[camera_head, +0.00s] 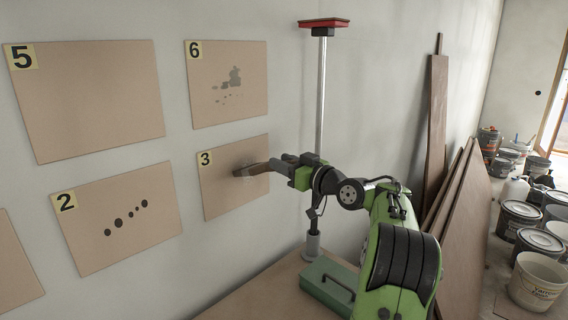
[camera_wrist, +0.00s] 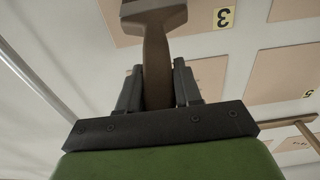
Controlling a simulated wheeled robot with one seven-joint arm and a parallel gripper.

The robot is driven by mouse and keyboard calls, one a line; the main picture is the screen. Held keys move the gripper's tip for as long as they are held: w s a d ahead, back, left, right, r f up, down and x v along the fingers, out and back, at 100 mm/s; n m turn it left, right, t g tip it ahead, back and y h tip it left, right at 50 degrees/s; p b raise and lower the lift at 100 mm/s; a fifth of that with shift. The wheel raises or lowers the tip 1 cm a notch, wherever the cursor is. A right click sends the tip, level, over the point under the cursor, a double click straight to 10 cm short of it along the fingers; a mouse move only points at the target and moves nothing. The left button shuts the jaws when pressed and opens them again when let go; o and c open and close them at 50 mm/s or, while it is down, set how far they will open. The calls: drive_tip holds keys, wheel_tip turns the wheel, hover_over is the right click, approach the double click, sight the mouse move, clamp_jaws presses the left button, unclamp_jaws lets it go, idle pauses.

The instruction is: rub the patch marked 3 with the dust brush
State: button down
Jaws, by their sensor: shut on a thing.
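The patch marked 3 (camera_head: 225,196) is a tan board on the wall, with a yellow label at its upper left. It also shows upside down in the wrist view (camera_wrist: 199,24). My gripper (camera_head: 284,166) is shut on the brown handle of the dust brush (camera_head: 256,169). In the wrist view the brush (camera_wrist: 156,60) stands between the two dark fingers (camera_wrist: 157,87). The brush head is in front of the upper middle of patch 3, with a greyish smudge around it. I cannot tell whether the bristles touch the board.
Patch 6 (camera_head: 240,110), with grey smudges, is above. Patch 2 (camera_head: 90,245), with dark spots, and clean patch 5 (camera_head: 70,125) are left. A metal pole with a red top (camera_head: 323,24) stands right of patch 3. A green box (camera_head: 325,283) sits below; boards (camera_head: 478,220) and buckets (camera_head: 538,280) stand right.

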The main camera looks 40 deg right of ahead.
drive_tip(key=shift+f+b, duration=2.95)
drive_tip(key=shift+f, duration=0.2)
drive_tip(key=shift+r+p, duration=3.8)
drive_tip(key=shift+r, duration=0.95)
wheel_tip(320, 180, down, 9)
drive_tip(key=b, duration=0.8)
drive_tip(key=shift+f, duration=0.15)
drive_tip(key=s, duration=0.6)
drive_tip(key=shift+s, duration=0.35)
drive_tip(key=shift+d, duration=0.1)
